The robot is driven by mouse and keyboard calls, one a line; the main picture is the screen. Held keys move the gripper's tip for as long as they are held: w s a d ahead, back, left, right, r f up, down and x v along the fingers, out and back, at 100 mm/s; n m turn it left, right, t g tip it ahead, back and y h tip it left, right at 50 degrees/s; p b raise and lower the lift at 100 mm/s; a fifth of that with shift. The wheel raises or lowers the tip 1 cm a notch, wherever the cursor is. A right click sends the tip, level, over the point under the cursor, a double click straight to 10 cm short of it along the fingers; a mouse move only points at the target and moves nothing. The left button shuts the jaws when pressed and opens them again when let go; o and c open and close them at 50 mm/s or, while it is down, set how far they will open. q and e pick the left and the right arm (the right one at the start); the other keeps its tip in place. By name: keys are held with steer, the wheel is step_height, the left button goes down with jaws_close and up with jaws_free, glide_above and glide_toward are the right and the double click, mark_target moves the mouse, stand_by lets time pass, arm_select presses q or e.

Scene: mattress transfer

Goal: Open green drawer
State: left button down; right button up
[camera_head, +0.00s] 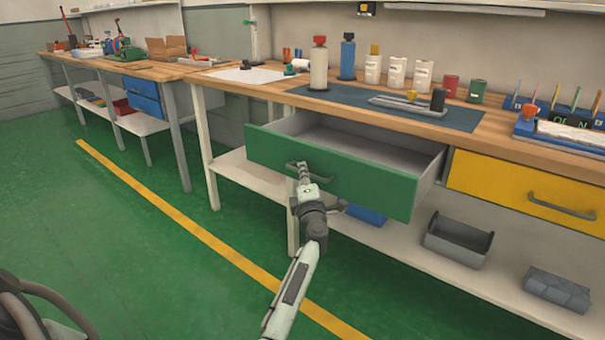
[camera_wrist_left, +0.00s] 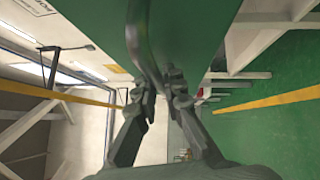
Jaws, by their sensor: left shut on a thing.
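The green drawer (camera_head: 375,182) is pulled out of the workbench, and its pale, empty-looking inside shows from above. Its dark handle (camera_head: 320,176) is on the left part of the front. My left gripper (camera_head: 303,169) is at that handle and shut on it. In the left wrist view, the gripper fingers (camera_wrist_left: 160,90) are at the curved handle (camera_wrist_left: 142,45), with the green drawer front (camera_wrist_left: 185,35) behind. My right gripper is in neither view.
A yellow drawer (camera_head: 525,188) sits shut to the right. The workbench top (camera_head: 490,128) holds bottles, cups and tools. A lower shelf (camera_head: 400,250) carries a grey bin (camera_head: 458,241) and a grey block (camera_head: 557,289).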

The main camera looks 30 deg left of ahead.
arm_select(q)
steer(key=shift+d, duration=0.1)
steer(key=c, duration=1.6)
jaws_free()
steer(key=shift+r, duration=0.1)
